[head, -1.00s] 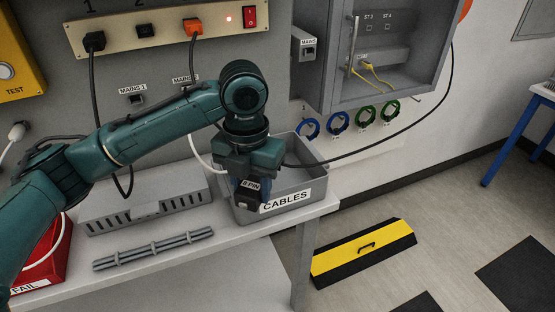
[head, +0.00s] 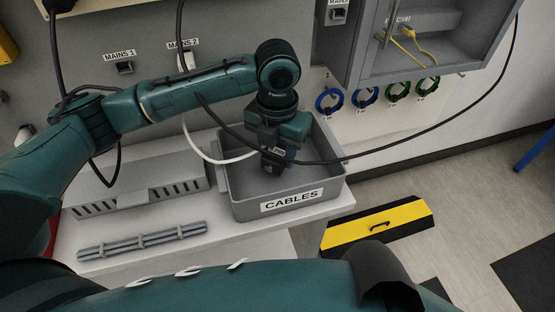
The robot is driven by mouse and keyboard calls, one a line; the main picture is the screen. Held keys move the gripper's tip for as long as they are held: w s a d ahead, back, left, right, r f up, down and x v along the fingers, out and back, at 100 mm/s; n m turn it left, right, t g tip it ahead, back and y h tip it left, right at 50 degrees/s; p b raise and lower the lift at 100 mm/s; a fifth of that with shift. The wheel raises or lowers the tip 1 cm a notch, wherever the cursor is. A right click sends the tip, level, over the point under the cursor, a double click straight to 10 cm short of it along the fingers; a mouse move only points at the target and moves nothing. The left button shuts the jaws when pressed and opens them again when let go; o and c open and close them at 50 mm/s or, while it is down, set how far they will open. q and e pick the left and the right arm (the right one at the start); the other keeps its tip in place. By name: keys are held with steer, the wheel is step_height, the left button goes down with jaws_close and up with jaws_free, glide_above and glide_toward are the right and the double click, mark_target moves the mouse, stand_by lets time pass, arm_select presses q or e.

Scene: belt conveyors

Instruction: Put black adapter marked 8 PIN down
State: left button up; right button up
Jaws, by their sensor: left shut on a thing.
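My left gripper (head: 275,148) points down over the grey bin labelled CABLES (head: 290,203). It is shut on the black adapter marked 8 PIN (head: 273,163), whose small label shows between the fingers. The adapter is inside the outline of the bin, low between its walls; I cannot tell whether it touches the bin floor. A black cable runs from near the gripper to the right and up to the cabinet. My right arm crosses the bottom of the view; its gripper is not in view.
A grey slotted box (head: 140,183) and a bundle of grey rods (head: 142,241) lie on the bench left of the bin. A white cable (head: 215,158) passes over the bin's left wall. A yellow and black floor cover (head: 378,224) lies right of the bench.

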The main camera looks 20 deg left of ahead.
mark_target(277, 163)
arm_select(q)
step_height(277, 163, down, 3)
steer(key=shift+f, duration=0.15)
arm_select(e)
steer(key=shift+w+r, duration=0.25)
steer(key=shift+w, duration=0.1)
arm_select(q)
steer(key=shift+f, duration=0.15)
arm_select(e)
steer(key=shift+r, duration=0.1)
arm_select(q)
steer(key=o, duration=1)
steer(key=shift+c, duration=0.2)
step_height(277, 163, up, 12)
steer(key=shift+f, duration=0.2)
steer(key=shift+r, duration=0.35)
arm_select(e)
steer(key=shift+a, duration=0.1)
steer(key=shift+w, duration=0.1)
